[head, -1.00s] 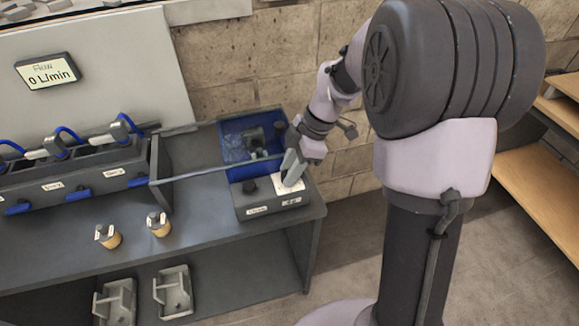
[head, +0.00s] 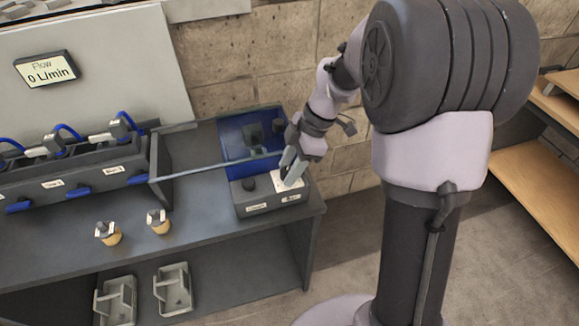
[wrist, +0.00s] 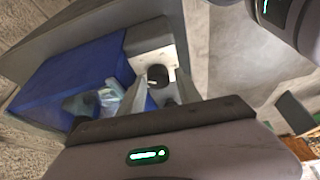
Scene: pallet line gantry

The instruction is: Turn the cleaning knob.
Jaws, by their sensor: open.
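A dark control box (head: 240,206) stands at the right end of the bench. It bears a black knob (head: 249,184) on its left and a white plate (head: 281,182) on its right. The small labels on its front are too blurred to read, so I cannot tell by name which knob is the cleaning one. My gripper (head: 288,172) is open over the white plate, pointing down. In the wrist view a black knob (wrist: 157,75) with a light mark sits on the white plate, just beyond and between my two fingertips. I cannot tell whether they touch it.
A blue basin (head: 236,146) with a dark fixture stands directly behind the box. A rail (head: 215,172) runs across in front of the basin. Two small capped containers (head: 108,234) (head: 158,222) stand on the bench at left. A flow display (head: 46,69) reads 0 L/min.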

